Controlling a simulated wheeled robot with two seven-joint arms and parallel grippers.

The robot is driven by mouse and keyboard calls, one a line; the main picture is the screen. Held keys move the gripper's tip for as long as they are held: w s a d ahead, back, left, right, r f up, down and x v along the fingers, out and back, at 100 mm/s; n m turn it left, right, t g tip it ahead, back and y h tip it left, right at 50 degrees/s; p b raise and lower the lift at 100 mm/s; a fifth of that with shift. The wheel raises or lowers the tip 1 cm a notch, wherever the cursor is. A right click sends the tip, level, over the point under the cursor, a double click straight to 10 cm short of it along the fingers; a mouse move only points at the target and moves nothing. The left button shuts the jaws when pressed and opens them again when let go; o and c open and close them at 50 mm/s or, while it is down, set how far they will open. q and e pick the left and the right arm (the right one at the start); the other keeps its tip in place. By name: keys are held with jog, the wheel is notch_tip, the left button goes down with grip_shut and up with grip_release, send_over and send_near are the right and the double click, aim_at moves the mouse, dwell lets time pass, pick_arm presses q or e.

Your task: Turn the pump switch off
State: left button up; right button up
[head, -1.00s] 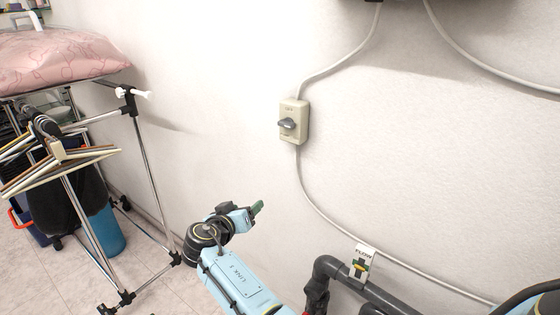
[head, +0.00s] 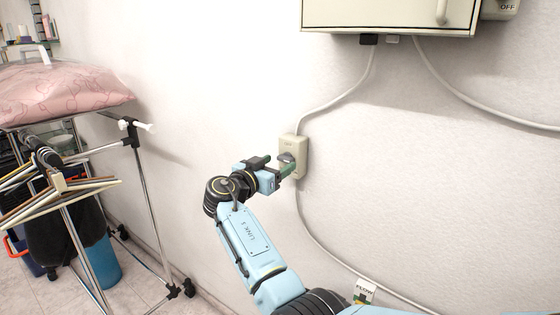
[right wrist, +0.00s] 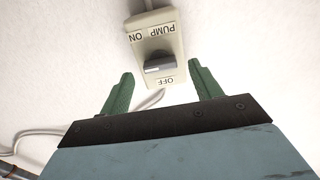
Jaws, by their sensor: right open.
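The pump switch is a beige box (head: 298,150) on the white wall, with a grey cable above and below it. In the right wrist view the box (right wrist: 150,32) shows upside down, with "PUMP ON" and "OFF" printed on it. Its dark grey knob (right wrist: 158,65) lies nearly crosswise in that view; I cannot tell its setting for certain. My right gripper (head: 279,165) is open in front of the switch, and its green fingers partly cover the box's lower left. In the right wrist view the fingertips (right wrist: 161,70) stand either side of the knob, apart from it. My left gripper is not in view.
A wall cabinet (head: 390,15) hangs above, and another box marked "OFF" (head: 503,10) is at the top right. A "FLOW" tag (head: 364,291) is at the bottom. A metal rack (head: 140,180) with hangers and a pink bag (head: 60,88) stands left.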

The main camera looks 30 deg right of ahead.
jog(key=shift+x, duration=0.85)
jog(key=shift+w+d, duration=0.1)
jog(key=shift+d, duration=0.05)
jog(key=c, duration=1)
